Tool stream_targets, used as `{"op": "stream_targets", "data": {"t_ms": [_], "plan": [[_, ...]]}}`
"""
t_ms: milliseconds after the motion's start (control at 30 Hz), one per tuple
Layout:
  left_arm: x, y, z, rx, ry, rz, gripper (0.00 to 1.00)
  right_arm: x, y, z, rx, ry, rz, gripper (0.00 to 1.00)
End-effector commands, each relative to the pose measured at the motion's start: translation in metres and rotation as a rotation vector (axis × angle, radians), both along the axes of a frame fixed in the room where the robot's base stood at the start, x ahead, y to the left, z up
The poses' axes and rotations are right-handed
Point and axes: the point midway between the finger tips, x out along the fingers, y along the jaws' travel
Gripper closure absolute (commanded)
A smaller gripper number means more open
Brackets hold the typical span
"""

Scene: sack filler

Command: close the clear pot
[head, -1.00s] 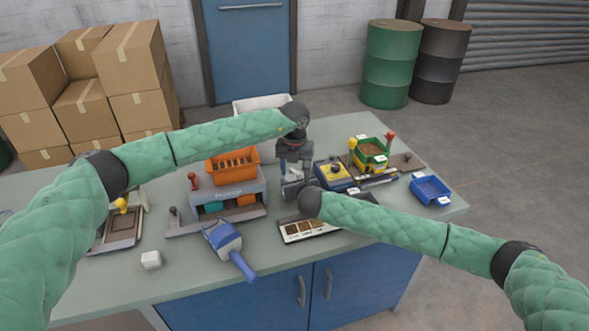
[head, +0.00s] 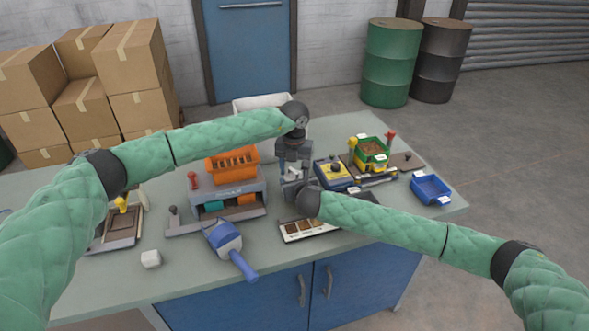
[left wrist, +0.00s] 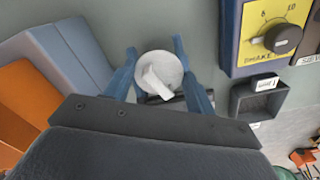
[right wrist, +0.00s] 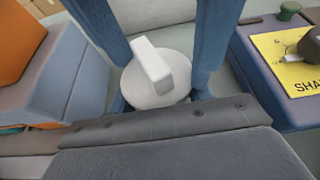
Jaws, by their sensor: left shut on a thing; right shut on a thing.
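A round pale lid (left wrist: 158,72) with a raised white bar across its top shows in the left wrist view, and the lid (right wrist: 155,78) also shows in the right wrist view. The clear pot's body is mostly hidden under the lid and behind the grippers. My left gripper (head: 291,160) comes down from above, its blue fingers (left wrist: 157,68) on either side of the lid. My right gripper (head: 291,189) is low beside it, with its fingers (right wrist: 158,98) around the same piece. Both grippers are shut on it; exact contact is hard to tell.
An orange hopper machine (head: 232,180) stands to the left and a yellow-panel dial box (head: 331,172) to the right. A sample tray (head: 303,230) and a blue scoop (head: 226,240) lie in front. A blue bin (head: 431,188) is at the right.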

Motion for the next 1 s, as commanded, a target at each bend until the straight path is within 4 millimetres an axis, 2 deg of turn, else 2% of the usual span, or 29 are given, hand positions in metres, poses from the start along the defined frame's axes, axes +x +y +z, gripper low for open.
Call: {"op": "stream_targets", "data": {"t_ms": [33,1000], "plan": [[-0.0050,-0.0003,-0.0075,0.005,0.012,-0.005,0.66,0.0048,-0.0011,0.0084,0.001,-0.012,-0.003,0.91],[-0.0094,-0.0039,-0.0004,-0.002,0.011,-0.011,0.66,0.0068,-0.0037,0.0079,0.001,-0.012,-0.007,0.91]]}}
